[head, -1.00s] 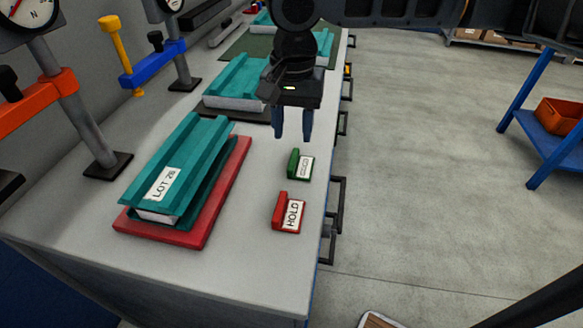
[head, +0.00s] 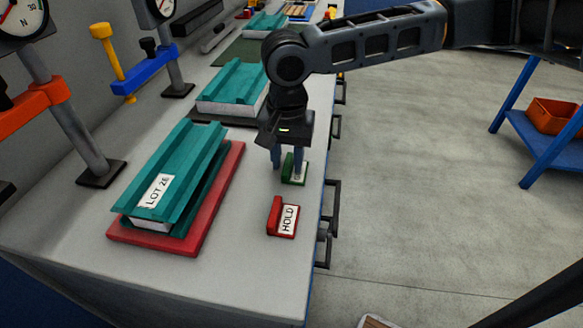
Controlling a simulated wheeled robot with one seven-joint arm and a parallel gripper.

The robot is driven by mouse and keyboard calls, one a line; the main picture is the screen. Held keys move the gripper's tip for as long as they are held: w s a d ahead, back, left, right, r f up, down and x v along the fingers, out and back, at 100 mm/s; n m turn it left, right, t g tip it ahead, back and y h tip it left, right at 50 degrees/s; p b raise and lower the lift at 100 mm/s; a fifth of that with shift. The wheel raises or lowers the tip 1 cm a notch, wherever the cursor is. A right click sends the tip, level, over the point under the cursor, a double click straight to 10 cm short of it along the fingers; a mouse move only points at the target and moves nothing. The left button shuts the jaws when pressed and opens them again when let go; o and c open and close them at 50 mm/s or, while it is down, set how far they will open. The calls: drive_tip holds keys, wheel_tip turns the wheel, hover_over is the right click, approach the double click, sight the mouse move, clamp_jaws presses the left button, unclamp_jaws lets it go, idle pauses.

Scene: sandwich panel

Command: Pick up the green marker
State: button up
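The green marker (head: 290,177) is a small block with a white label. It stands on the grey bench top, behind the red HOLD marker (head: 284,219). My gripper (head: 287,162) points down at the green marker, with one finger on each side of its upper part. The fingers are apart and cover part of the marker and its label. I cannot tell whether either finger touches it. The marker still rests on the bench.
A teal panel labelled LOT 26 (head: 175,174) lies on a red board (head: 200,222) to the left. Another teal panel (head: 233,82) lies further back. Test stands line the wall side. Black drawer handles (head: 331,207) stick out from the bench's right side.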

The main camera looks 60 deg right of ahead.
clamp_jaws()
drive_tip(key=shift+r, duration=0.15)
